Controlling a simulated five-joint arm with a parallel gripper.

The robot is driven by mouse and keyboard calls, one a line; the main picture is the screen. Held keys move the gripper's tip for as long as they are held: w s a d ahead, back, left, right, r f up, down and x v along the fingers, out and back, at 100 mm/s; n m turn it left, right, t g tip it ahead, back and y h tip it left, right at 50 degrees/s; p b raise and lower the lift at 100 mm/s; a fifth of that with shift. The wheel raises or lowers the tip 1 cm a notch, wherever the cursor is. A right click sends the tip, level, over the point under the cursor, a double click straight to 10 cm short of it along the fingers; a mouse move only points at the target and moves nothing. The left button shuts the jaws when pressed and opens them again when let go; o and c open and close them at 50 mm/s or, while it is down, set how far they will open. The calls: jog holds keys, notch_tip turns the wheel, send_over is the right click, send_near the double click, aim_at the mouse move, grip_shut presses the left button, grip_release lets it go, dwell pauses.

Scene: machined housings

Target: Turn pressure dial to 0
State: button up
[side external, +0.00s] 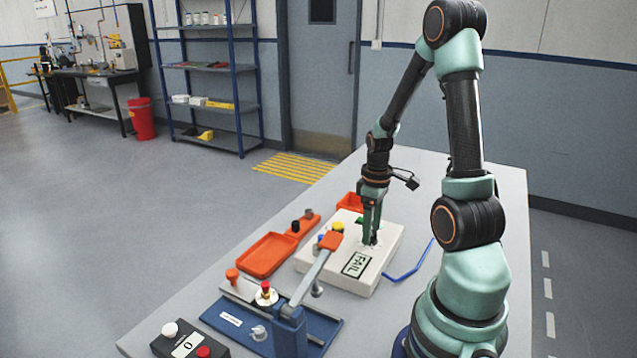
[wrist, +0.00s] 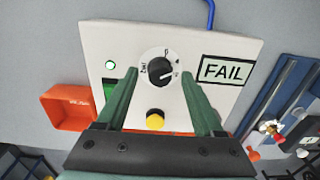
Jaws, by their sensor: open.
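The pressure dial (wrist: 160,68) is a black knob on a round white scale with small marks. It sits on the white housing (wrist: 102,42), seen from above in the wrist view. A light pointer mark on the knob seems to face right; the exact reading is too small to tell. My gripper (wrist: 159,75) is open, with one green finger on each side of the dial. I cannot tell whether the fingers touch the knob. In the side view my gripper (side external: 371,241) points down at the white housing (side external: 318,264) and hides the dial.
The housing carries a FAIL label (wrist: 227,72), a yellow button (wrist: 155,119) and a lit green lamp (wrist: 110,65).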

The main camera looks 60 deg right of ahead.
jog(key=shift+f, duration=0.25)
grip_shut()
